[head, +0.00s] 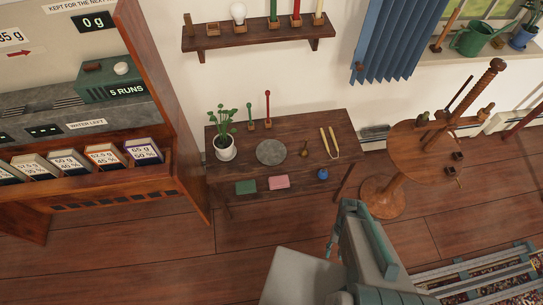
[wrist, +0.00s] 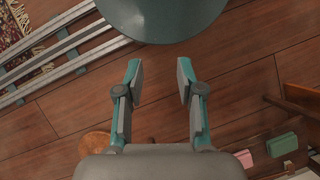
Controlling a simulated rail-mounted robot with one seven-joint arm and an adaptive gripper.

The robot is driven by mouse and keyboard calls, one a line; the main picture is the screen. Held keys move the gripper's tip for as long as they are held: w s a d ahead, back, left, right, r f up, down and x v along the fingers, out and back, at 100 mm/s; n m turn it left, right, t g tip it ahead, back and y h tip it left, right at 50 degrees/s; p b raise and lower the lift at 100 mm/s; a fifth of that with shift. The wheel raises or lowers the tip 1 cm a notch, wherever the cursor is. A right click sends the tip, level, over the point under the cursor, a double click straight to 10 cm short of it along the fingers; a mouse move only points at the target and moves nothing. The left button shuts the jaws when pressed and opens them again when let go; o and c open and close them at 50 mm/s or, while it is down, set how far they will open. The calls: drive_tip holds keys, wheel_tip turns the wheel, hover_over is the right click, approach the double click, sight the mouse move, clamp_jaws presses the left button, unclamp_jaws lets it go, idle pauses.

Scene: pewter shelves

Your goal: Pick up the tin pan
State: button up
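A round, flat grey disc (head: 271,152), which looks like the tin pan, lies on the dark wooden table (head: 225,176) in the head view. It sits right of the potted plant and left of a small brass item. My gripper (wrist: 160,75) is open and empty in the wrist view, its two fingers apart above the bare floor. In the head view my arm is in front of the table, lower right of the disc, and its fingers are hard to make out. The disc is not in the wrist view.
Near the disc are a potted plant (head: 226,148), green block (head: 245,187), pink block (head: 279,182), brass item (head: 304,149), tongs (head: 329,143) and blue item (head: 322,174). A wall shelf (head: 258,43) hangs above. A round wooden stand (head: 405,150) is at right.

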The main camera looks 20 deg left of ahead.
drive_tip(key=w+a+n+t+b, duration=0.25)
drive_tip(key=w+a, duration=0.45)
drive_tip(key=w, duration=0.4)
wheel_tip(320, 180, up, 16)
drive_tip(key=n+t+y+b, duration=0.1)
drive_tip(key=n+t+b, duration=0.3)
drive_tip(key=n+b, duration=0.75)
hover_over(271, 151)
drive_tip(key=s+d+p, duration=0.2)
drive_tip(key=s+p, duration=0.2)
drive_tip(key=s, duration=0.1)
drive_tip(key=n, duration=0.4)
drive_tip(key=shift+s+d+f+n+g+p, duration=0.15)
drive_tip(key=shift+f+n, duration=0.55)
drive_tip(key=shift+f, duration=1.15)
drive_tip(key=shift+d+f+n+g+p, duration=0.25)
drive_tip(key=shift+f+n, duration=0.45)
drive_tip(key=shift+f, duration=1.2)
drive_tip(key=shift+s+f+n+g+p, duration=0.2)
drive_tip(key=shift+f+n, duration=0.5)
drive_tip(key=shift+f, duration=1.15)
drive_tip(key=shift+w, duration=0.1)
clamp_jaws()
